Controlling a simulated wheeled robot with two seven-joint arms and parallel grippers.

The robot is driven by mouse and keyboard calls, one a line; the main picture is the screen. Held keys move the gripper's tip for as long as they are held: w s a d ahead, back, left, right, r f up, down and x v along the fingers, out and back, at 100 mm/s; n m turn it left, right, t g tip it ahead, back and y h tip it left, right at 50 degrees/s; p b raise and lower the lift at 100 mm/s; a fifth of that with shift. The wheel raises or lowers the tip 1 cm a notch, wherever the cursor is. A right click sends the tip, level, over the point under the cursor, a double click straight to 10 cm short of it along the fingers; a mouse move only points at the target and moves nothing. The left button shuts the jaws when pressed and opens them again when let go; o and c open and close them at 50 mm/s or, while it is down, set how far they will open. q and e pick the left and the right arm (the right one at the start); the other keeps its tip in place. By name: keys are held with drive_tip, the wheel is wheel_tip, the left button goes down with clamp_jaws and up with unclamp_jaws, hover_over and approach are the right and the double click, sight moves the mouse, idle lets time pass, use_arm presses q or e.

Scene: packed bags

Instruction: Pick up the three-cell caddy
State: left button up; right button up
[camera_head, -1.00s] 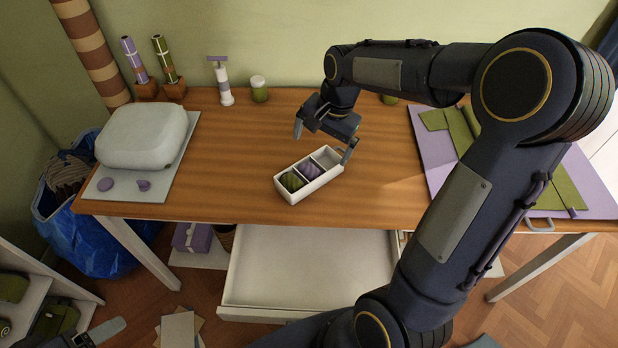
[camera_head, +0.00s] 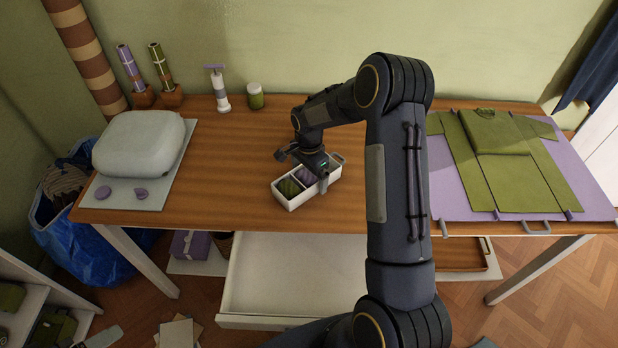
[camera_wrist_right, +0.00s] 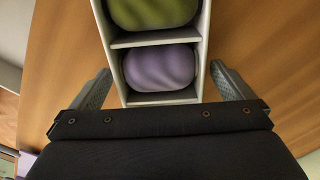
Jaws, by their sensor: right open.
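The three-cell caddy (camera_head: 309,196) is a white open box lying at an angle on the wooden table, near its front edge. A green rolled item (camera_head: 289,187) and a purple one (camera_head: 305,177) fill two cells; the far-right cell is mostly hidden by my gripper. My right gripper (camera_head: 301,170) is open over the caddy. In the right wrist view, its fingers (camera_wrist_right: 163,85) stand on either side of the caddy (camera_wrist_right: 155,40), with gaps to both long walls.
A pale rounded case (camera_head: 138,143) sits on a mat at the left. A pump bottle (camera_head: 219,92) and green jar (camera_head: 255,96) stand behind. An open white drawer (camera_head: 290,280) juts out below the table.

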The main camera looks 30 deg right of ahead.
drive_tip(key=shift+f, duration=0.25)
drive_tip(key=c, duration=1.1)
drive_tip(key=shift+r, duration=0.1)
drive_tip(key=shift+c, duration=0.2)
